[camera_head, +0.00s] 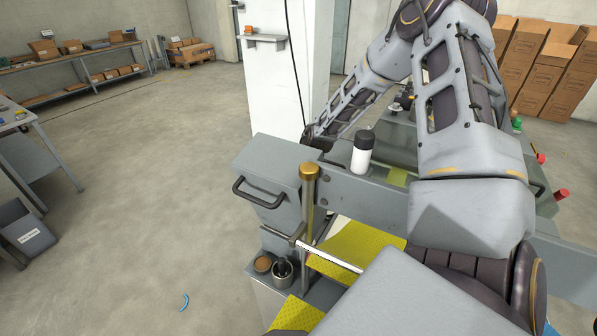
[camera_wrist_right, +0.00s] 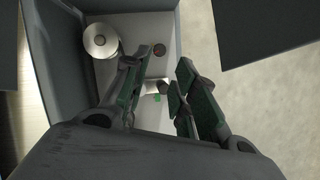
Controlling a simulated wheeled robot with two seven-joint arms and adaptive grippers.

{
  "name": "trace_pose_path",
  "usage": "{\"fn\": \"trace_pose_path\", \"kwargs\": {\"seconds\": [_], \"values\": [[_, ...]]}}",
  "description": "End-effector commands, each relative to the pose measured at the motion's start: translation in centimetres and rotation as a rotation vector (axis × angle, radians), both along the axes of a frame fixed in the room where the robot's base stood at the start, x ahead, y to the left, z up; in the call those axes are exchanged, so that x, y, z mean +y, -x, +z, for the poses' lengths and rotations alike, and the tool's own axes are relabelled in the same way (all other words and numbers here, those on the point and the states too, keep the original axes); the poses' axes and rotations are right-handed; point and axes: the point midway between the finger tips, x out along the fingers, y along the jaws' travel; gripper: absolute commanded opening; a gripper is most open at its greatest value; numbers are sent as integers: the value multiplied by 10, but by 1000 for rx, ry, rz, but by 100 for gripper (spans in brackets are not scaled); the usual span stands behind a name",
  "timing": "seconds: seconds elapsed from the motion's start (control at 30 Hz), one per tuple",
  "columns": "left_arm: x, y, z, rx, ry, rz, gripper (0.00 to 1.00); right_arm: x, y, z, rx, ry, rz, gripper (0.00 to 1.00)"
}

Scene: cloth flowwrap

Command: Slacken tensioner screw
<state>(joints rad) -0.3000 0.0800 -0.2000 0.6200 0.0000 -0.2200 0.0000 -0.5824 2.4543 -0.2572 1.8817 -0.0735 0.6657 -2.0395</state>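My right gripper (camera_wrist_right: 158,72) is open, its two dark fingers apart inside a grey box-like housing (camera_wrist_right: 45,50) in the right wrist view. Between the fingers is a small pale metal part (camera_wrist_right: 156,87) with a green spot near it. I cannot tell whether the fingers touch it. I cannot tell which part is the tensioner screw. In the head view my right arm reaches over the machine, and its dark end (camera_head: 318,137) is partly hidden behind the grey machine housing. My left gripper is not in view.
A round metal disc (camera_wrist_right: 101,41) sits inside the housing, left of the fingers. The machine (camera_head: 270,165) has a handle, a brass-topped post (camera_head: 309,185) and yellow plates (camera_head: 352,245). A white bottle with a black cap (camera_head: 362,153) stands on it. A white pillar (camera_head: 285,85) rises behind.

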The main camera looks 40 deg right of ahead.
Motion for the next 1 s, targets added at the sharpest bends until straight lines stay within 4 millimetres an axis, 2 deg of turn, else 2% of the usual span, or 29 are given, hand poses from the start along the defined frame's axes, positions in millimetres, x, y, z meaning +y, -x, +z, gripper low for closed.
{"fn": "trace_pose_path", "kwargs": {"seconds": [0.43,1.0], "values": [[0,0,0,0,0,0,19,-12,1,28,-1,-1,0,28],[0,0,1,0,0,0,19,-13,1,32,1,0,-1,28]]}}
